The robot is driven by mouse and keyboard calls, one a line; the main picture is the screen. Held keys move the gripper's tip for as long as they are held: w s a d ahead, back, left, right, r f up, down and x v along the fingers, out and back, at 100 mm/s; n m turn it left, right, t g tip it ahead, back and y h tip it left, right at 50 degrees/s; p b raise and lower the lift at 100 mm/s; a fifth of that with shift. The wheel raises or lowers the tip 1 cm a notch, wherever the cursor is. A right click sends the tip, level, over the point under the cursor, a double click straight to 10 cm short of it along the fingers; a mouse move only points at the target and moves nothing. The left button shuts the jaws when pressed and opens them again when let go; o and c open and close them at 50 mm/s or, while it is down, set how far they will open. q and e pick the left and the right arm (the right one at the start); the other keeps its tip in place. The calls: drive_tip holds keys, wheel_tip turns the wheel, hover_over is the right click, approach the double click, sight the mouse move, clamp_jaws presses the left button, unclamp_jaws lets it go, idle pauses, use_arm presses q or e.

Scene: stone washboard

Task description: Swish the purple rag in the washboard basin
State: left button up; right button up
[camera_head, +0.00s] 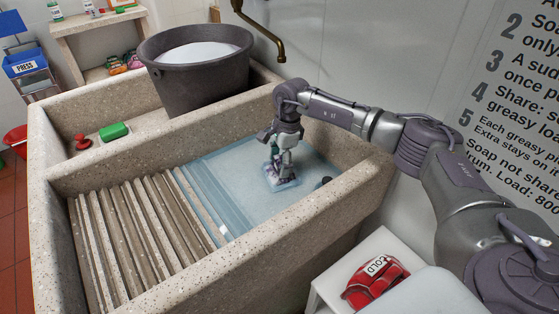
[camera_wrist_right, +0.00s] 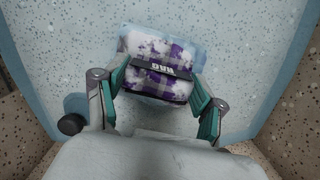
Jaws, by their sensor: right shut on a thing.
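The purple rag (camera_wrist_right: 160,72) is purple and white checked, with patches of white suds and a dark lettered band. My right gripper (camera_head: 278,165) is shut on it, with a teal finger on each side of the rag in the right wrist view (camera_wrist_right: 158,92). The rag (camera_head: 282,182) is low in the water-filled part of the washboard basin (camera_head: 232,160). The ribbed stone washboard (camera_head: 140,235) slopes at the left of the water. My left gripper is not in view.
A brass tap (camera_head: 268,35) is on the wall. A red folded cloth (camera_head: 376,280) lies at the front.

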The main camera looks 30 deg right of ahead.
drive_tip(key=shift+r, duration=0.1)
drive_tip(key=shift+r, duration=0.2)
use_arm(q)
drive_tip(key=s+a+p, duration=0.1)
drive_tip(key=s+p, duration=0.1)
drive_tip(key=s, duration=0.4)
use_arm(e)
wheel_tip(320, 180, up, 2)
drive_tip(key=shift+r, duration=0.2)
use_arm(q)
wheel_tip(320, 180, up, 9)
drive_tip(key=p, duration=0.9)
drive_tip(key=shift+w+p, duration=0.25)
drive_tip(key=shift+p, duration=0.05)
use_arm(e)
wheel_tip(320, 180, up, 15)
